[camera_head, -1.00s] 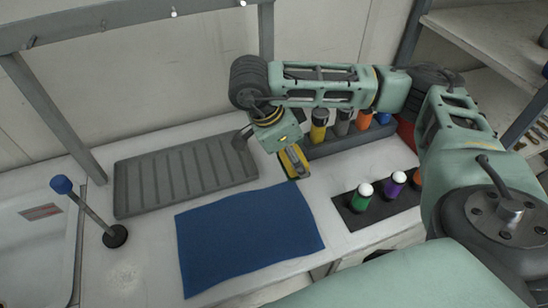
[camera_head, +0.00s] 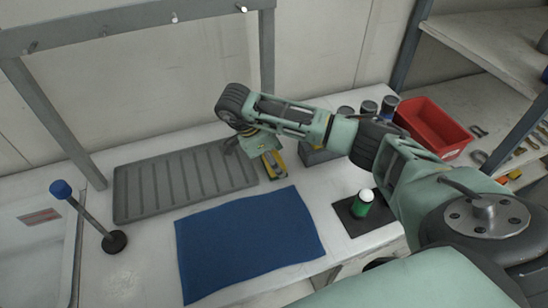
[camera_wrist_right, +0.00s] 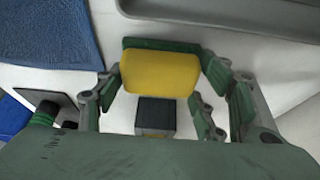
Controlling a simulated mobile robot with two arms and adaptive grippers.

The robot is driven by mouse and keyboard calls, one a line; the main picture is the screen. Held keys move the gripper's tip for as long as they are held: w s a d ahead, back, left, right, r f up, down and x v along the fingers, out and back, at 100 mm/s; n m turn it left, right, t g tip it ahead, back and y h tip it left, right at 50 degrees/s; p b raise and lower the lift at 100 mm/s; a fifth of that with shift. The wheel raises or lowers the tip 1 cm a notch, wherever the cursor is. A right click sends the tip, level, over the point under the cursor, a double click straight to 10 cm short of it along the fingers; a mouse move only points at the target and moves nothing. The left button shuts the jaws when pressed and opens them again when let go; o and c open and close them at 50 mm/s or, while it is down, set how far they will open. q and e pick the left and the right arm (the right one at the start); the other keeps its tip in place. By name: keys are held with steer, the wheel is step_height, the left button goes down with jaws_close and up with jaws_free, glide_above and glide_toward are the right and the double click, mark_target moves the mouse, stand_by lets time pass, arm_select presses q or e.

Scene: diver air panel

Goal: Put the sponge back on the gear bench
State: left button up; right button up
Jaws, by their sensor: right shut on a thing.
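The sponge, yellow with a dark green layer, is between the fingers of my right gripper in the wrist view (camera_wrist_right: 160,74). My left gripper is not in view.
A grey ribbed tray (camera_head: 185,182) lies left of the gripper and a blue cloth (camera_head: 248,243) in front. A green bottle with a white top (camera_head: 362,203) stands on a dark mat to the right. A red bin (camera_head: 436,128) is farther right. A blue-knobbed lever (camera_head: 88,215) stands left.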

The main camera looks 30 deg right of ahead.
steer(key=shift+f, duration=0.1)
steer(key=shift+f, duration=0.1)
steer(key=o, duration=1.1)
steer(key=v, duration=1.2)
steer(key=shift+r, duration=0.2)
